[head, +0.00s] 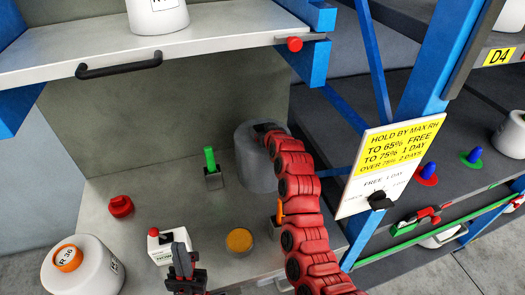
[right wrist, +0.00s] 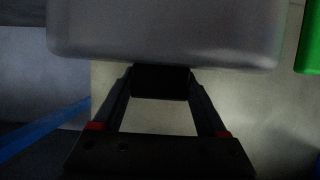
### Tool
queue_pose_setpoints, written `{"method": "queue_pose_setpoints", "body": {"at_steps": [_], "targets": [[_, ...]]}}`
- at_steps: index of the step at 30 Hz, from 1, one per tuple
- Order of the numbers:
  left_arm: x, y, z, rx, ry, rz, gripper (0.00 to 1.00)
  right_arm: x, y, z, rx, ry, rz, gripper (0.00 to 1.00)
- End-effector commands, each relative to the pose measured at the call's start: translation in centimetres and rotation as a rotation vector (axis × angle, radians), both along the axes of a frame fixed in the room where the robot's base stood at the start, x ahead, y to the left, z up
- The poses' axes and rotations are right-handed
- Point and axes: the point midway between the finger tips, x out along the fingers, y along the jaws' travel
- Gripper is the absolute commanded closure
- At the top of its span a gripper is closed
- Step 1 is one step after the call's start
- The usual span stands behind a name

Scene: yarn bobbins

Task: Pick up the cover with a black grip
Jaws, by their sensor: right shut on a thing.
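The cover is a large grey cylinder (head: 255,168) near the back wall in the head view. In the right wrist view its grey body (right wrist: 165,30) fills the top, and its black grip (right wrist: 160,82) sits between the fingers. My right gripper (right wrist: 160,90) is shut on that grip. In the head view my red right arm reaches up to the cover's top and hides part of it. I cannot tell whether the cover touches the surface. My left gripper (head: 185,268) is low in the head view, beside a white box; its jaw opening is unclear.
A green piece (head: 210,160) stands left of the cover, and an orange piece (head: 280,211) stands close to my right arm. A red knob (head: 120,206), a white box (head: 160,246), an orange-brown disc (head: 239,241) and a white bobbin (head: 84,272) are nearby. A shelf (head: 215,30) overhangs; a sign (head: 388,165) hangs right.

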Motion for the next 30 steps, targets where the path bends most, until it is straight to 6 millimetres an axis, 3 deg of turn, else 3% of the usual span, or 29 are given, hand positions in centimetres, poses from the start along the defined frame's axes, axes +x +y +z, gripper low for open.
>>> {"method": "queue_pose_setpoints", "body": {"at_steps": [11, 17, 23, 30], "targets": [[0.0, 0.0, 0.0, 0.0, 0.0, 0.0, 1.0, 0.0, 0.0, 0.1, 0.0, 0.0, 0.0, 1.0], [0.0, 0.0, 0.1, 0.0, 0.0, 0.0, 1.0, 0.0, 0.0, 1.4, -0.001, -0.001, 0.0, 1.0], [0.0, 0.0, 0.3, 0.0, 0.0, 0.0, 1.0, 0.0, 0.1, 5.5, 0.001, -0.005, 0.001, 1.0], [0.0, 0.0, 0.1, 0.0, 0.0, 0.0, 1.0, 0.0, 0.0, 12.5, -0.001, -0.009, 0.0, 1.0]]}}
